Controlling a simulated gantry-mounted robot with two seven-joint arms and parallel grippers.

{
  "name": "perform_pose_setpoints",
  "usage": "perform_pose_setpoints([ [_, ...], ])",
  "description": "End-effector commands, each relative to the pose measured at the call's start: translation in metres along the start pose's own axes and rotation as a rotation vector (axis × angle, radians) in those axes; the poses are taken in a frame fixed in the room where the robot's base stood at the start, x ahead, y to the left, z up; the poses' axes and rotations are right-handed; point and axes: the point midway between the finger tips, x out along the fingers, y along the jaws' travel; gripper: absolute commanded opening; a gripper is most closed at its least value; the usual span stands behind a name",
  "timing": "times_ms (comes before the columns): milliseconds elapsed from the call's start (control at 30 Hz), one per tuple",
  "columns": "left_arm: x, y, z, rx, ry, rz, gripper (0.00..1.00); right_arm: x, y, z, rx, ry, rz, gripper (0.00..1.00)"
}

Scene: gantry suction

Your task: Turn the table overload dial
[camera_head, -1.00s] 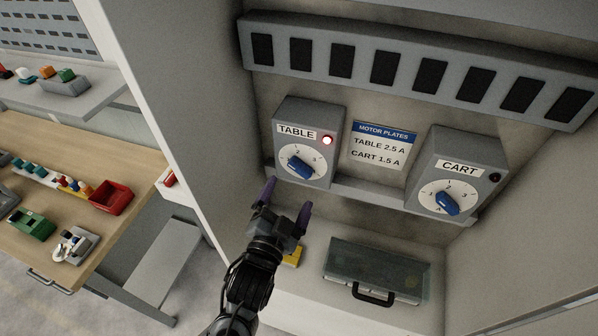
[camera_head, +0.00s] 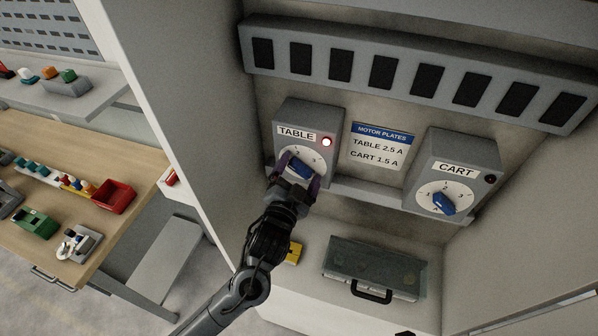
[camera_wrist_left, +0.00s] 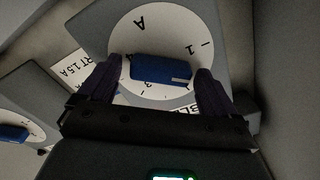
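The table overload dial is a white round face (camera_head: 316,160) with a blue knob (camera_head: 298,167), on a grey box labelled TABLE. My left gripper (camera_head: 298,172) is at this dial, its dark purple fingers on either side of the knob and hiding the lower face. In the left wrist view the blue knob (camera_wrist_left: 160,70) lies between the two open fingers (camera_wrist_left: 160,84), with a slim gap seen at each side. The red lamp (camera_head: 326,141) on the TABLE box is lit. My right gripper is not recognisable in view.
The CART box with its white dial and blue knob (camera_head: 443,203) stands to the right; its lamp is dark. Between them a plate (camera_head: 378,147) reads TABLE 2.5 A, CART 1.5 A. A grey case (camera_head: 375,267) lies below. A small dark sliver shows at the bottom edge.

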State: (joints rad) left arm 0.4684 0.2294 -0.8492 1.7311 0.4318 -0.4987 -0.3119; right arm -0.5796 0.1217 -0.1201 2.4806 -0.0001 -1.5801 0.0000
Motion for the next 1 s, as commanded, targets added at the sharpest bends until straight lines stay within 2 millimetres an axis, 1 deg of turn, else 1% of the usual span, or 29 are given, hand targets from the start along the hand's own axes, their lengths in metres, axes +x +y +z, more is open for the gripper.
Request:
perform_pose_setpoints([
  [33,0.000,0.000,0.000,0.000,0.000,0.000,0.83,0.000,0.000,0.000,0.001,0.000,-0.001,0.43],
  [300,0.000,0.000,0.000,0.000,0.000,0.000,0.42,0.000,-0.001,0.000,0.003,0.000,-0.003,0.43],
  [333,0.000,0.000,0.000,0.000,0.000,0.000,0.38,0.000,-0.001,0.000,0.004,0.000,-0.003,0.43],
  [667,0.000,0.000,-0.001,0.047,0.000,0.001,0.38,-0.003,-0.001,-0.001,0.004,0.000,-0.003,0.43],
  [867,0.000,0.000,-0.002,0.159,0.000,0.001,0.38,-0.009,-0.001,-0.003,0.003,-0.001,-0.003,0.43],
  [1000,0.000,0.000,-0.001,0.274,-0.001,0.001,0.38,-0.015,0.000,-0.005,0.003,-0.001,-0.002,0.43],
])
